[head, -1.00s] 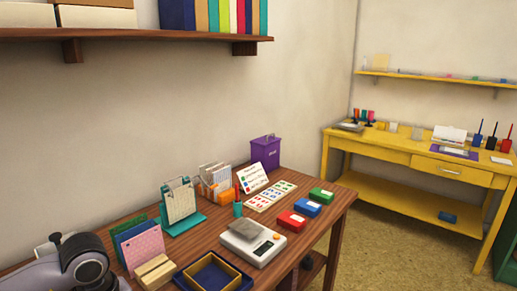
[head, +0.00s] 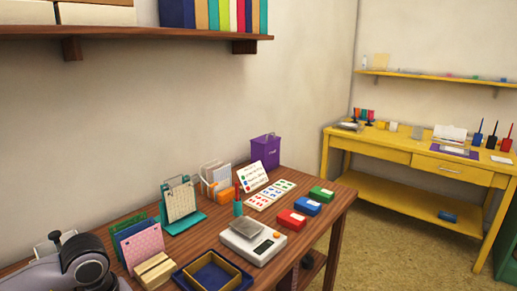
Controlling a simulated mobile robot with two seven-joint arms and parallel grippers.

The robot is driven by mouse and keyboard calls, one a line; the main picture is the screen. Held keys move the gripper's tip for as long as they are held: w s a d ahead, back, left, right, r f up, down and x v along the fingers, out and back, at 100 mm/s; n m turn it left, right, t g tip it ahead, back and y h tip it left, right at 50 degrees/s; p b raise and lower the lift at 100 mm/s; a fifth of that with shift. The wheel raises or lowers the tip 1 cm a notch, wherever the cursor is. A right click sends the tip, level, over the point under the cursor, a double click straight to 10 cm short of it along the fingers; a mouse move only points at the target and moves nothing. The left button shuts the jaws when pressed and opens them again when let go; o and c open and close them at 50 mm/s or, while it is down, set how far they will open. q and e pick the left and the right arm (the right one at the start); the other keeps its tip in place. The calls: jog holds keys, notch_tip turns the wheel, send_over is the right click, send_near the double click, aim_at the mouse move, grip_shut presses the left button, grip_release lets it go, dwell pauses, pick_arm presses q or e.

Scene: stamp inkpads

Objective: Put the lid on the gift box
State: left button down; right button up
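I cannot make out a gift box or its lid for certain. A purple container (head: 265,151) with a handle stands at the back of the table. Part of my grey arm shows at the lower left. Neither of my grippers is in view.
On the brown table (head: 325,213) are a scale (head: 243,247), red (head: 291,219), blue (head: 308,207) and green (head: 321,194) pads, a sticker sheet (head: 269,195), and card holders. A yellow desk (head: 390,143) stands at right. A wall shelf (head: 130,34) hangs above.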

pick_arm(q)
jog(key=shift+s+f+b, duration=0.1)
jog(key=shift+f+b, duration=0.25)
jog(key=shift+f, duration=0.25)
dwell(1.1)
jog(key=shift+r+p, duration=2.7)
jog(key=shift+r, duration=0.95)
